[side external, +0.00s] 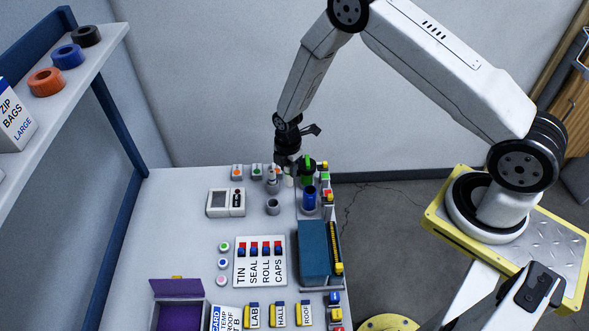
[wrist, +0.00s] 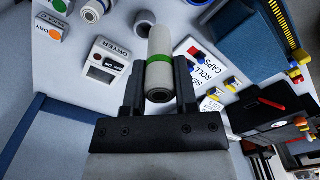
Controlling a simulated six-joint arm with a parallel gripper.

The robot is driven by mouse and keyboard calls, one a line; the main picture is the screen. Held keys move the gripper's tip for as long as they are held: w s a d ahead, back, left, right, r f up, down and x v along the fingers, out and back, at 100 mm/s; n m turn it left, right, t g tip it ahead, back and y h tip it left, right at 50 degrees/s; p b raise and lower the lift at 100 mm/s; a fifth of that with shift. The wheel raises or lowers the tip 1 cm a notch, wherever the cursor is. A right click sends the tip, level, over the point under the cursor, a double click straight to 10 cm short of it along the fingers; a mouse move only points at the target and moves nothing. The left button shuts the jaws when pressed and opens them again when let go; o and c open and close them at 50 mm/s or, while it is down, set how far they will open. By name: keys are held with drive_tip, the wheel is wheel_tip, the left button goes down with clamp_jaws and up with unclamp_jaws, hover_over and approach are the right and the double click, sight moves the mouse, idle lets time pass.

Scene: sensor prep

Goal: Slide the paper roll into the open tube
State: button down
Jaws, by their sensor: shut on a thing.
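The paper roll (wrist: 160,80) is a pale grey cylinder with a green band around its middle. My gripper (wrist: 159,85) is shut on it, one dark finger on each side, in the wrist view. In the side view my gripper (side external: 291,172) is above the back right of the table, and its fingers hide most of the roll. A blue upright tube (side external: 309,202) with a dark open top stands just right of and in front of my gripper. The roll is apart from this tube. The tube's inside is too small to make out.
A short grey cylinder (side external: 273,208) with a hollow top stands left of the blue tube. A white dryer (side external: 225,203) is further left. A label board (side external: 260,261), a teal block (side external: 314,250) and a purple box (side external: 180,306) are nearer the front. The left table is clear.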

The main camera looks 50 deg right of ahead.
drive_tip(key=s+d+r, duration=0.3)
drive_tip(key=s+d, duration=0.1)
drive_tip(key=s, duration=0.1)
drive_tip(key=shift+f, duration=0.1)
drive_tip(key=shift+a+f, duration=0.1)
drive_tip(key=shift+f, duration=1.7)
drive_tip(key=shift+f, duration=1.3)
idle(4.3)
